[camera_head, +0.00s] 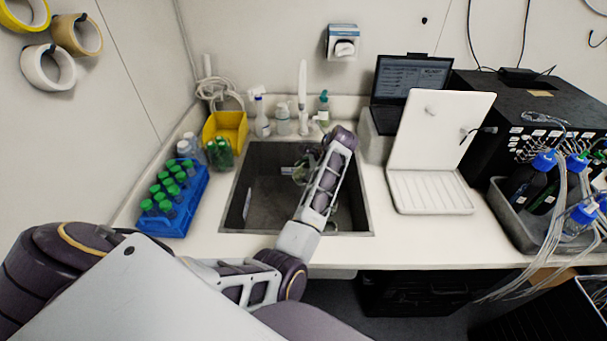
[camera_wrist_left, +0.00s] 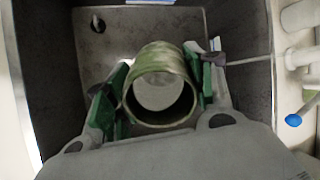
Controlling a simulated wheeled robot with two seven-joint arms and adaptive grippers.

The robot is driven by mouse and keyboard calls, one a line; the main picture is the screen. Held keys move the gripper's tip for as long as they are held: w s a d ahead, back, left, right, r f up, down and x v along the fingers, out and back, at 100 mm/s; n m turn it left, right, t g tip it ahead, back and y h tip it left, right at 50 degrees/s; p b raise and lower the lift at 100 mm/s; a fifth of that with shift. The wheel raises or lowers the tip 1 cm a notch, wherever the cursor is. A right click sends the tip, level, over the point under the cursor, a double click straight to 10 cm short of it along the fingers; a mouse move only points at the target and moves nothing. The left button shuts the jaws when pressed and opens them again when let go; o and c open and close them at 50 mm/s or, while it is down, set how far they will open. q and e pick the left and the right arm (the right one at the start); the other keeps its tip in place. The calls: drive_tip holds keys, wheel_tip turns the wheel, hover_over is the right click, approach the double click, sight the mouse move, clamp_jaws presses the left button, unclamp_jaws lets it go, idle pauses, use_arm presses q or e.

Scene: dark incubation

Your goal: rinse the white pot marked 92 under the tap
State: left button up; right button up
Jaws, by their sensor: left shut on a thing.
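My left gripper (camera_wrist_left: 158,85) is shut on a round, open-mouthed pot (camera_wrist_left: 160,62), with green finger pads on both sides. The pot is pale with green-brown staining on its outer wall. No number can be read on it. In the head view my left arm reaches down into the dark sink (camera_head: 262,205), and the arm hides most of the gripper and the pot. The white tap (camera_head: 302,95) stands behind the sink's back edge. I cannot tell whether water runs. My right gripper is not in view.
A blue rack (camera_head: 182,205) of green-capped tubes and a yellow bin (camera_head: 225,128) stand left of the sink. Bottles (camera_head: 262,118) line the back edge. A white draining board (camera_head: 432,190), a laptop (camera_head: 408,80) and a tray of bottles (camera_head: 535,220) are on the right.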

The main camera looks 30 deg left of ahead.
use_arm(q)
drive_tip(key=shift+r+y+p, duration=0.3)
drive_tip(key=shift+y+p, duration=0.25)
drive_tip(key=shift+y, duration=0.05)
idle(0.4)
drive_tip(key=shift+y, duration=0.3)
drive_tip(key=shift+r+y, duration=0.3)
drive_tip(key=shift+y, duration=0.4)
drive_tip(key=shift+r+y, duration=0.1)
drive_tip(key=shift+y, duration=0.3)
drive_tip(key=shift+r+y, duration=0.2)
drive_tip(key=shift+y, duration=0.3)
